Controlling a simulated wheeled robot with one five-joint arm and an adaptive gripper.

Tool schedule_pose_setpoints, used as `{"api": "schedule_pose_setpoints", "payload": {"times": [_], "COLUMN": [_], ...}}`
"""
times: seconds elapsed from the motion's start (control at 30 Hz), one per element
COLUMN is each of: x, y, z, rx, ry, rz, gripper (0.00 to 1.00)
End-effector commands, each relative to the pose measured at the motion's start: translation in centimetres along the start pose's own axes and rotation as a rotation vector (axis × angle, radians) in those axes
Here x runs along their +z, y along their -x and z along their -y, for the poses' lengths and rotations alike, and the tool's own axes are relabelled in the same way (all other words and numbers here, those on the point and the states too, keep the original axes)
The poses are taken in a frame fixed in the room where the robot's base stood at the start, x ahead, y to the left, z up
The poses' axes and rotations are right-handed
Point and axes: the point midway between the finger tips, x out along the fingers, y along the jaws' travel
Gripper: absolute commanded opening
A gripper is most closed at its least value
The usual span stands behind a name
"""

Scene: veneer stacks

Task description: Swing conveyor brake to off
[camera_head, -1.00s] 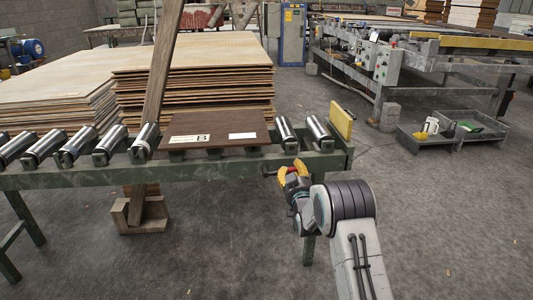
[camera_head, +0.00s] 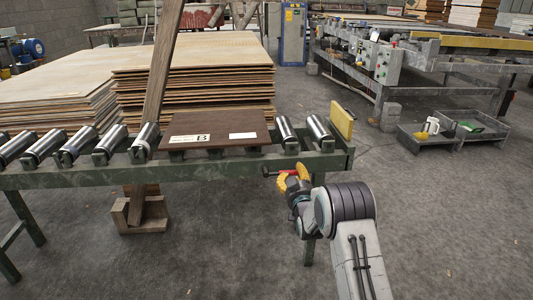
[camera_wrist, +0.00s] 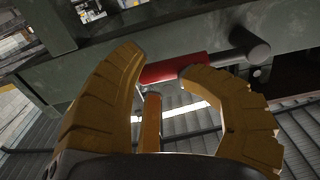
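The conveyor brake is a red-handled lever (camera_head: 286,172) on the green frame near the right end of the roller conveyor (camera_head: 110,176). In the wrist view its red grip (camera_wrist: 172,69) lies roughly sideways, with a grey round pivot (camera_wrist: 249,44) at its right. My gripper (camera_head: 296,179), with yellow fingers, is at the lever in front of the frame. In the wrist view my gripper (camera_wrist: 162,62) is open, its fingertips apart around the red grip; the right fingertip overlaps part of it. I cannot tell whether either finger touches it.
A dark board (camera_head: 215,128) marked B lies on the rollers. A yellow end stop (camera_head: 341,120) stands at the conveyor's right end. A leaning plank (camera_head: 160,80) and veneer stacks (camera_head: 195,92) are behind. The floor at right is clear up to the grey trays (camera_head: 430,142).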

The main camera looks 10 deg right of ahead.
Motion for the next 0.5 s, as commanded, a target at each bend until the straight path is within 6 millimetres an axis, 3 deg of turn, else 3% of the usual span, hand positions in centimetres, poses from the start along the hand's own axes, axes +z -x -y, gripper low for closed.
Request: {"api": "schedule_pose_setpoints", "payload": {"times": [0.03,0.27,0.5], "x": [1.1,1.1,0.8], "y": [0.1,0.3,2.2], "z": [0.2,0.3,0.3], "rx": [-0.003,-0.004,-0.004], "ry": [0.003,0.003,0.001], "rz": [0.025,0.025,0.022], "gripper": [0.44,0.44,0.44]}}
